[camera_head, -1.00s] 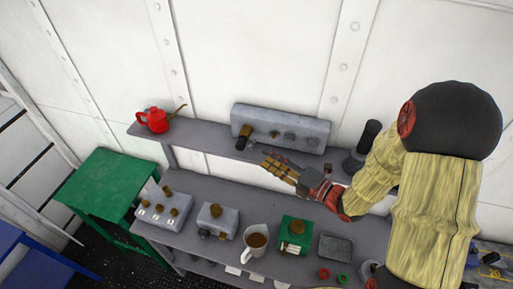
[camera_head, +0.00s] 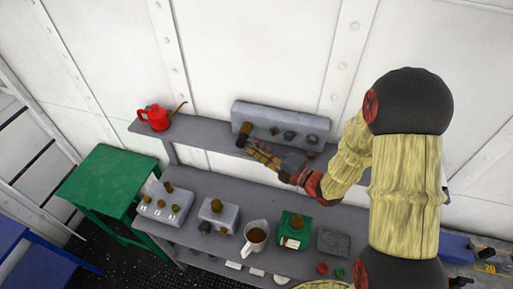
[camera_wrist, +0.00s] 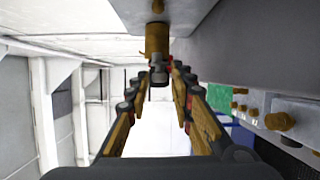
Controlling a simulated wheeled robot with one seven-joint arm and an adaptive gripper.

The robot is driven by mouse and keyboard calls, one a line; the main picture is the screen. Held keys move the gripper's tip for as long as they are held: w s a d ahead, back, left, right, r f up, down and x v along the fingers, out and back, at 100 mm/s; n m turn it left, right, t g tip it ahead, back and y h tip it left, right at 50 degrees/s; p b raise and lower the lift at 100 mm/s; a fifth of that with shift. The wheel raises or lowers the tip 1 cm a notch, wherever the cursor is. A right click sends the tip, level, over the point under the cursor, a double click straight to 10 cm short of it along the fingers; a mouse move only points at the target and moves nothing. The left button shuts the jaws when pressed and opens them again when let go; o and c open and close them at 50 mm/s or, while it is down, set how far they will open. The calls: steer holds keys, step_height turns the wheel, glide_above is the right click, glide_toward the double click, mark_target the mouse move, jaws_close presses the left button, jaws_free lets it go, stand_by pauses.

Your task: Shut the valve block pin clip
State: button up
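The long grey valve block (camera_head: 285,120) lies on the upper shelf against the wall, with dark round knobs on its front. At its left end is a brass cylinder (camera_head: 245,129), with a dark clip-like piece (camera_head: 241,141) below it. In the wrist view the brass cylinder (camera_wrist: 157,38) hangs under the block, and the dark piece (camera_wrist: 158,68) shows between and just beyond my fingertips. My gripper (camera_head: 252,152) is open just in front of that end; its two brass-coloured fingers (camera_wrist: 158,82) are spread and hold nothing. I cannot tell whether they touch the dark piece.
A red oil can (camera_head: 155,119) stands at the shelf's left end. The lower bench (camera_head: 180,232) bears grey blocks with brass knobs (camera_head: 163,207), a mug of brown liquid (camera_head: 256,238), a green box (camera_head: 294,230) and a grey tray (camera_head: 333,242). A green table (camera_head: 102,182) stands left.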

jaws_close()
steer(key=b, duration=0.3)
steer(key=shift+f, duration=0.3)
steer(key=y+b, duration=0.1)
steer(key=b, duration=0.1)
steer(key=shift+t+b, duration=0.3)
steer(key=shift+t, duration=0.1)
steer(key=shift+r+m, duration=0.2)
steer(key=shift+m, duration=0.1)
steer(key=shift+o, duration=1.8)
jaws_free()
steer(key=v, duration=1.2)
